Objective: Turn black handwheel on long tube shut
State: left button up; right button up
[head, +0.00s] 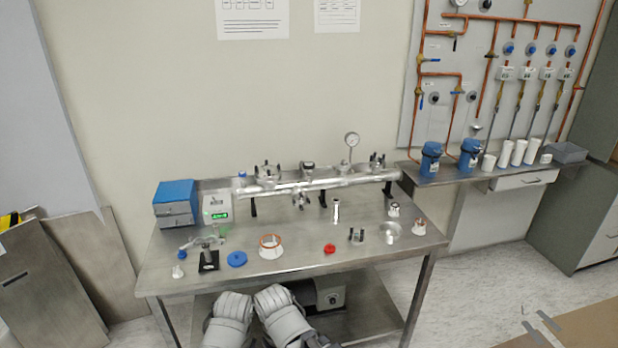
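The long bright metal tube (335,183) lies level along the back of the steel workbench, held above its top on black supports. Small dark fittings stand on it: one near the left end (268,169), one near the middle (308,167) and one near the right end (377,159). They are too small to tell which is the black handwheel or how far it is turned. Two pale grey arm links of mine show at the bottom, in front of the bench. I cannot make out either gripper, and nothing of mine touches the tube.
The steel bench (320,255) holds a blue box (176,203), a green-lit controller (217,212), a blue disc (237,259), a white ring piece (270,247) and a red knob (330,249). A side bench stands right.

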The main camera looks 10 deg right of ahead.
aim_at(308, 165)
jog(key=i+z, duration=0.4)
jog(key=i+j+z, duration=0.4)
jog(key=i, duration=0.15)
jog(key=l, duration=0.1)
